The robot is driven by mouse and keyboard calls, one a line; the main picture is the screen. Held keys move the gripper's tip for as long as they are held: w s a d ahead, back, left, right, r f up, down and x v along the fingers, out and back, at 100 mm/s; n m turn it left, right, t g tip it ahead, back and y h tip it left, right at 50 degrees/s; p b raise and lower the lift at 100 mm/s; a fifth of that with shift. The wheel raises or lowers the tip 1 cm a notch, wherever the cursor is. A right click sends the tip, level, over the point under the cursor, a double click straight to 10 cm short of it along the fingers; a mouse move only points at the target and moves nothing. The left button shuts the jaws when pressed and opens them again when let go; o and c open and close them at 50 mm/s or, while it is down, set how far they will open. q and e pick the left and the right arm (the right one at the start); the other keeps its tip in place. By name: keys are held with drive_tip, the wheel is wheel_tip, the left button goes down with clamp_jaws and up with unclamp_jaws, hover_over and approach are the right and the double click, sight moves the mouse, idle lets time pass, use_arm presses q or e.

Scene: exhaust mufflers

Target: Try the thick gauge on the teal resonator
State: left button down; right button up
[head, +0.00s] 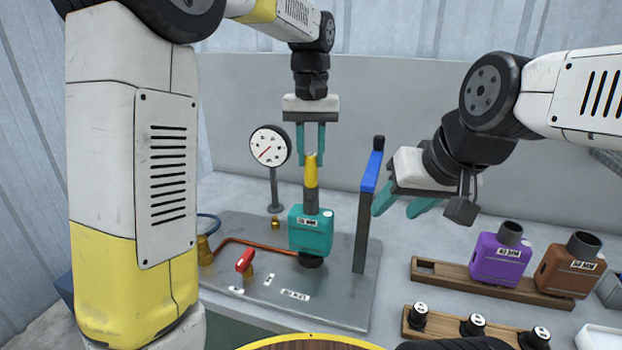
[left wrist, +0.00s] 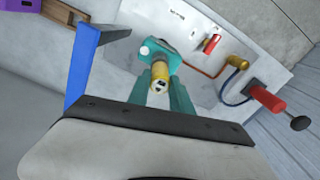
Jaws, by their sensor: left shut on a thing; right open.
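The teal resonator (head: 311,233) stands upright on the grey fixture plate, with its dark neck (head: 311,201) pointing up. A yellow-handled gauge (head: 311,172) stands upright in line with the neck, its lower end at the neck's mouth. How deep it sits inside is hidden. My left gripper (head: 311,158) comes down from above and is shut on the gauge's upper end. In the left wrist view the gauge (left wrist: 160,74) shows between the fingers, with the resonator (left wrist: 149,50) behind it. My right gripper (head: 402,207) is open and empty, right of the blue-topped post.
The post (head: 360,225) stands close right of the resonator. A dial (head: 269,146), a red valve (head: 244,262) and a copper pipe (head: 258,244) stand to its left. Purple (head: 499,262) and brown (head: 567,268) resonators sit on a wooden rack. Black-capped pieces (head: 473,325) stand in front.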

use_arm(q)
drive_tip(key=shift+r, duration=3.5)
